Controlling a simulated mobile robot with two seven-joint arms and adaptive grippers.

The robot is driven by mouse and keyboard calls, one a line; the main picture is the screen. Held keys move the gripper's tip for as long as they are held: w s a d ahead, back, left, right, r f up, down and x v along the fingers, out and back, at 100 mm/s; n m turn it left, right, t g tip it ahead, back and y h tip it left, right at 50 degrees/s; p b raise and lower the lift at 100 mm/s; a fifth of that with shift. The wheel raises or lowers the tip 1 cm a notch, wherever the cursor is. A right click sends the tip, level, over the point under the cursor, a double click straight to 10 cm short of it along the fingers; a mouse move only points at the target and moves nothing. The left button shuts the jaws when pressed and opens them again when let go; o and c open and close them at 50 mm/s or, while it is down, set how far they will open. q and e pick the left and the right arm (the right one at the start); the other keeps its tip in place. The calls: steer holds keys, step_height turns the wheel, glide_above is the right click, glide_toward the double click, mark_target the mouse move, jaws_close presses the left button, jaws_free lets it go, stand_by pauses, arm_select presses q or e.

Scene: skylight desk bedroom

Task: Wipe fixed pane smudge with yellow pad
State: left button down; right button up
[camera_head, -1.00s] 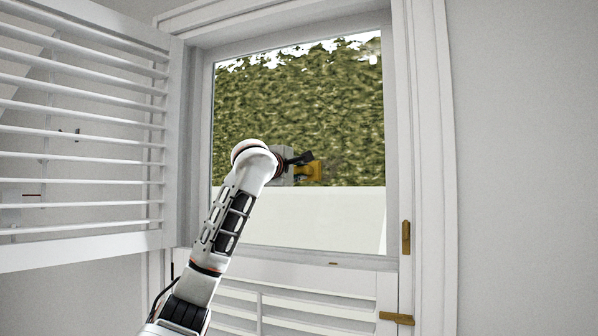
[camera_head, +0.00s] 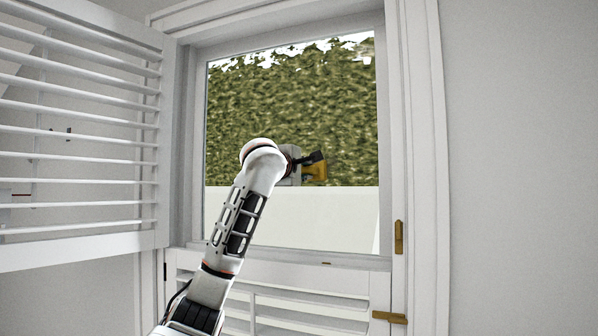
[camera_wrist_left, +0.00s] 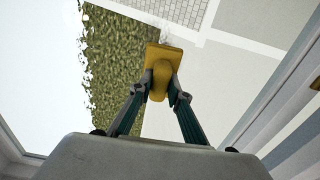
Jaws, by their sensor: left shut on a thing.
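My left gripper (camera_head: 309,164) is shut on the yellow pad (camera_head: 317,172), in front of the window pane (camera_head: 290,220). The left wrist view shows both fingers closed on the handle of the pad (camera_wrist_left: 164,57), whose wide face points at the glass. I cannot tell whether the pad touches the pane. A faint whitish smudge (camera_wrist_left: 166,36) shows just beyond the pad's front edge in the left wrist view. In the head view I cannot make the smudge out clearly. My right gripper is not in view.
An open louvred shutter (camera_head: 80,140) stands to the left of the window. Another louvred panel (camera_head: 290,300) is below the pane. Brass fittings (camera_head: 399,237) sit on the right frame. Bare wall (camera_head: 520,170) lies to the right.

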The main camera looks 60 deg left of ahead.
mark_target(324, 161)
arm_select(q)
steer(key=shift+w+d, duration=0.25)
steer(key=shift+d, duration=0.1)
steer(key=shift+w+d, duration=0.85)
steer(key=shift+d, duration=0.25)
steer(key=shift+w+d, duration=0.7)
steer(key=shift+d, duration=0.3)
steer(key=shift+s+a+b, duration=0.45)
steer(key=shift+s+a, duration=0.3)
steer(key=shift+a, duration=0.35)
steer(key=shift+s+a+b, duration=0.4)
steer(key=shift+s+a, duration=0.35)
steer(key=shift+a, duration=0.35)
steer(key=shift+s+a, duration=0.4)
steer(key=shift+a, duration=0.25)
steer(key=shift+w+d+r+p, duration=0.2)
steer(key=shift+d+r+p, duration=0.15)
steer(key=shift+r, duration=0.25)
steer(key=shift+w+d+r+p, duration=0.15)
steer(key=shift+d+r+p, duration=0.1)
steer(key=shift+r+p, duration=0.25)
steer(key=shift+w+d, duration=0.7)
steer(key=shift+d, duration=0.25)
steer(key=shift+w+d, duration=0.65)
steer(key=shift+d, duration=0.3)
steer(key=shift+w+d, duration=0.5)
steer(key=shift+d, duration=0.2)
steer(key=shift+w+d, duration=0.45)
steer(key=shift+d, duration=0.2)
